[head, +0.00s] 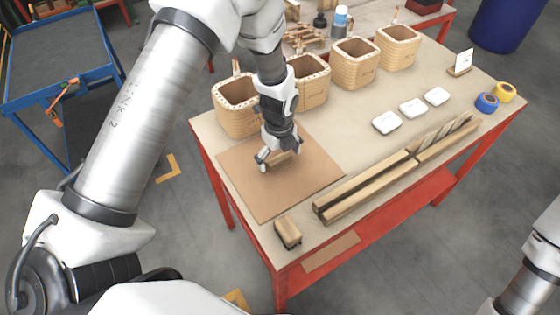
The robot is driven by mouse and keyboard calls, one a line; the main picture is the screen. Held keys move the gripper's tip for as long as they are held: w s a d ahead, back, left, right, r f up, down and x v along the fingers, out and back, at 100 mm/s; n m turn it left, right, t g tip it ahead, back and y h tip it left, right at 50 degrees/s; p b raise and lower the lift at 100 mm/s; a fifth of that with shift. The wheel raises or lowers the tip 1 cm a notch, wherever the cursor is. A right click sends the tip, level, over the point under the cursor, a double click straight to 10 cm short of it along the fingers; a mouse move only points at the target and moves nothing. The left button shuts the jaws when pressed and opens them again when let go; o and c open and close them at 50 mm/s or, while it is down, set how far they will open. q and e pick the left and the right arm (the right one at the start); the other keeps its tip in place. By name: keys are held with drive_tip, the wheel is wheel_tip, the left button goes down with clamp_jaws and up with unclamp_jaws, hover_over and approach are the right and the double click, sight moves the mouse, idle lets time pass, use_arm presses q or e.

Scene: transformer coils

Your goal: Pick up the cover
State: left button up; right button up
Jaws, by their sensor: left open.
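My left gripper (279,160) points down over the brown board (310,185) on the near left of the table. Its fingers are apart, and I see nothing between them. Three white rounded flat pieces (412,108) lie in a slanting row on the right half of the table, apart from the gripper. They look like lids or covers, but I cannot tell which thing is the cover. Several open tan coil boxes (355,62) stand along the back edge, and the left arm partly hides the two at the left. My right gripper is out of view.
A long wooden trough (366,188) lies along the table's front edge, with a small wooden block (287,233) at its left end. Blue tape (487,103) and yellow tape (504,92) lie at the right corner. A white card (462,62) stands nearby. A blue cart (55,60) is left.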

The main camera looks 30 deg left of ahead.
use_arm(q)
drive_tip(key=shift+f, duration=0.2)
drive_tip(key=shift+r, duration=0.1)
drive_tip(key=shift+c, duration=1.3)
drive_tip(key=shift+s, duration=0.1)
drive_tip(key=c, duration=1.1)
